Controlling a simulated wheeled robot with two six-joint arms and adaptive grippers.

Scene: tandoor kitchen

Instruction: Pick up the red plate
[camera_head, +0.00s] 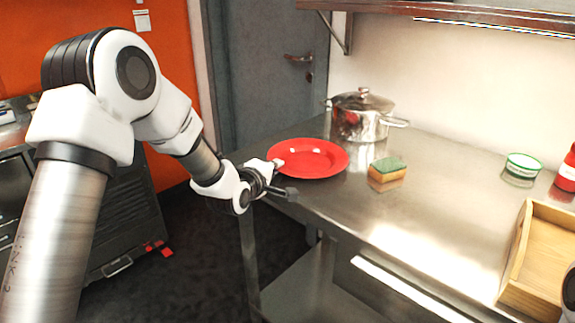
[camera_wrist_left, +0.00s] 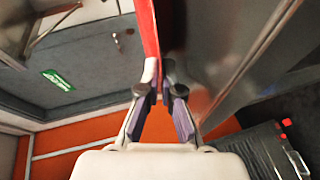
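The red plate (camera_head: 312,157) is round and shallow and lies about level at the left end of the steel counter. My left gripper (camera_head: 282,178) is at its near-left rim, with one finger over the rim and the other lower down. In the left wrist view the plate (camera_wrist_left: 147,32) shows edge-on as a red strip running down between the fingertips. There the left gripper (camera_wrist_left: 160,75) has its fingertips close together, shut on the rim. Whether the plate is clear of the counter cannot be told. My right gripper is not in view.
The steel counter (camera_head: 430,210) also holds a lidded pot (camera_head: 358,122) behind the plate, a green and yellow sponge (camera_head: 387,170) to its right, a green-rimmed container (camera_head: 521,168), a red bottle (camera_head: 567,172) and a wooden tray (camera_head: 510,272). A shelf (camera_head: 450,20) hangs above. The middle is clear.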

